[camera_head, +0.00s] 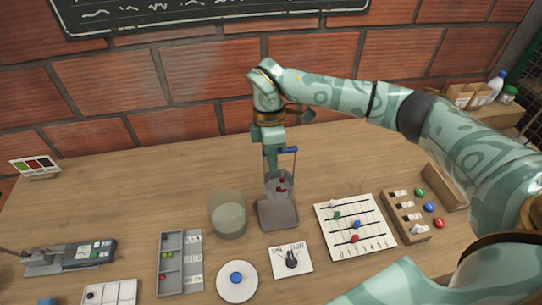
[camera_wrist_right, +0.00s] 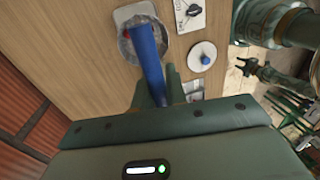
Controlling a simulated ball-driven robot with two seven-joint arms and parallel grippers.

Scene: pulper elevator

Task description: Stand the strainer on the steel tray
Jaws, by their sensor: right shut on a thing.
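The strainer (camera_head: 279,188) is a see-through cup with a blue handle and a few red pieces showing in it. My right gripper (camera_head: 274,160) points down and is shut on the blue handle. The strainer is upright in the head view, over the back part of the grey steel tray (camera_head: 278,215); I cannot tell if its base touches. In the right wrist view, the blue handle (camera_wrist_right: 150,55) hides part of the strainer's round cup (camera_wrist_right: 130,34).
A cloudy glass beaker (camera_head: 228,215) stands just left of the tray. A switch card (camera_head: 291,261) and a white plate with a blue knob (camera_head: 237,282) lie in front. A slider board (camera_head: 355,228) lies to the right. The table behind the beaker is clear.

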